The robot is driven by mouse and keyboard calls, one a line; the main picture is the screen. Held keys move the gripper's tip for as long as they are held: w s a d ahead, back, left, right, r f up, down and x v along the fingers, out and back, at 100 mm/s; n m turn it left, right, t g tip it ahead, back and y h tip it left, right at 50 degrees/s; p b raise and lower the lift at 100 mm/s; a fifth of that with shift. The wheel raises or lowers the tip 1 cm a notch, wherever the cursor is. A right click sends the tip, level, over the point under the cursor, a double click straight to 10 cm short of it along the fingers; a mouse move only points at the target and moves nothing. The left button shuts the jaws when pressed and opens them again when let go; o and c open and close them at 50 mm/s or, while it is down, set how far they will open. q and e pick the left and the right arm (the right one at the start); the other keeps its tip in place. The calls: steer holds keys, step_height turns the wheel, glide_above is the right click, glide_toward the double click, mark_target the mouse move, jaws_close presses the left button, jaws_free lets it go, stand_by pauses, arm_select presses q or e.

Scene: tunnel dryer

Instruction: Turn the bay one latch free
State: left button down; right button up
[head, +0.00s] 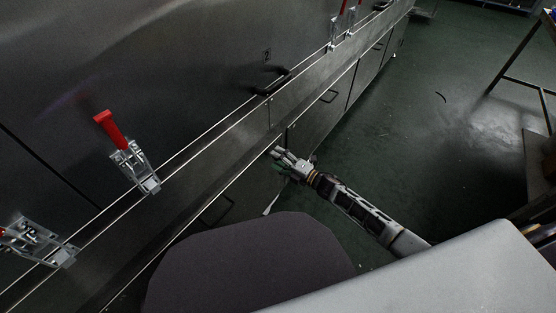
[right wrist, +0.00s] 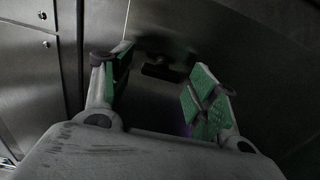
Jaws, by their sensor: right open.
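Metal toggle latches with red handles sit along the edge of the steel dryer wall in the head view. One latch (head: 135,165) at the left has its red handle (head: 110,130) raised and leaning to the upper left. Another latch (head: 38,242) is cut off at the lower left edge. More red-handled latches (head: 334,32) show at the top. I cannot tell which belongs to bay one. My right gripper (head: 280,154) is open and empty, low beside the cabinet fronts and apart from the latches. Its green-padded fingers (right wrist: 163,88) show in the right wrist view. My left gripper is out of view.
A dark bar handle (head: 275,83) sits on the panel below a mark "2" (head: 267,56). A dark handle (right wrist: 163,71) shows beyond the fingers in the right wrist view. Cabinet doors (head: 315,110) line the lower front. The green floor (head: 420,130) at right is mostly clear.

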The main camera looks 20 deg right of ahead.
steer(key=v, duration=1.1)
steer(key=shift+s+d, duration=0.25)
steer(key=shift+s, duration=0.1)
stand_by(0.8)
